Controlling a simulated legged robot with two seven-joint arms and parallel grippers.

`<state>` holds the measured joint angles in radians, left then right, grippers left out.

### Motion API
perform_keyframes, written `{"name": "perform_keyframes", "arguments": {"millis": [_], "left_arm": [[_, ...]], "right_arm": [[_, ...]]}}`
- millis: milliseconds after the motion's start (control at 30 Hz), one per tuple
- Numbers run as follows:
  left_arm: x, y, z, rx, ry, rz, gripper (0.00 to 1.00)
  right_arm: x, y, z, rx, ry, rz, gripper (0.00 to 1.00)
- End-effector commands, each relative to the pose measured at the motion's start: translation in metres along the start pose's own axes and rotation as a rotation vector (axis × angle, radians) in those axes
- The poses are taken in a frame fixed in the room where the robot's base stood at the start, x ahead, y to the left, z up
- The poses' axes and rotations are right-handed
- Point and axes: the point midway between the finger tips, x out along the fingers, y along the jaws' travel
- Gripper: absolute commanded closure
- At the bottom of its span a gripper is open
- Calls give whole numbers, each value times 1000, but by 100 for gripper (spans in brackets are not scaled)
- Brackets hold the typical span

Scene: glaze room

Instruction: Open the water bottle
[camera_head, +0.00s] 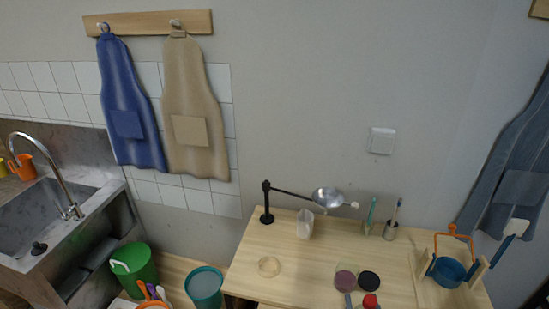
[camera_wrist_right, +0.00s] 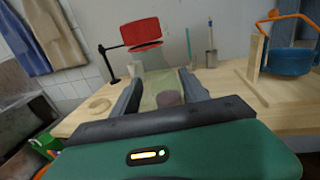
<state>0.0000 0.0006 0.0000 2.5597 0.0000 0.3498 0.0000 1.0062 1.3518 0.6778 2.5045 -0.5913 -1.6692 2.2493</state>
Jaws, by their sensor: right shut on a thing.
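The water bottle (camera_wrist_right: 157,68) is clear, with a red cap (camera_wrist_right: 141,32) at its top end. My right gripper (camera_wrist_right: 159,78) has its two dark fingers on either side of the clear body, below the cap, and is shut on it. In the head view the red cap (camera_head: 370,300) shows at the bottom edge, with a grey finger of my right gripper beside it. Most of the bottle is cut off there. I cannot tell how tightly the cap sits. My left gripper is not in view.
The wooden table (camera_head: 310,265) carries a black-armed lamp (camera_head: 267,205), a pale container (camera_head: 305,224), a wooden ring (camera_head: 268,266), a mauve disc (camera_head: 345,280), a black disc (camera_head: 369,280) and a blue pot (camera_head: 448,271) in a wooden frame. A teal bucket (camera_head: 205,288) stands left.

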Motion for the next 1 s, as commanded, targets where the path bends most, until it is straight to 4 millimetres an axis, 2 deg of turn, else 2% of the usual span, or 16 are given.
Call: {"name": "perform_keyframes", "arguments": {"millis": [33, 167, 367, 467, 567, 800, 1000], "left_arm": [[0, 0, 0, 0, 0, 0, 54], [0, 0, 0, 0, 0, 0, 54], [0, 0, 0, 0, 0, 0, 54], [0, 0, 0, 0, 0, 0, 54], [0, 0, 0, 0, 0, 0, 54], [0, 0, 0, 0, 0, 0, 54], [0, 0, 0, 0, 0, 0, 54]], "right_arm": [[2, 12, 1, 2, -1, 20, 100], [6, 32, 1, 3, -1, 54, 100], [6, 38, -1, 2, 1, 70, 100], [1, 49, -7, 3, 3, 118, 100], [-10, 71, -20, 3, 4, 218, 100], [-42, 140, -56, 1, 0, 527, 100], [-60, 178, -76, 2, 0, 697, 100]]}}
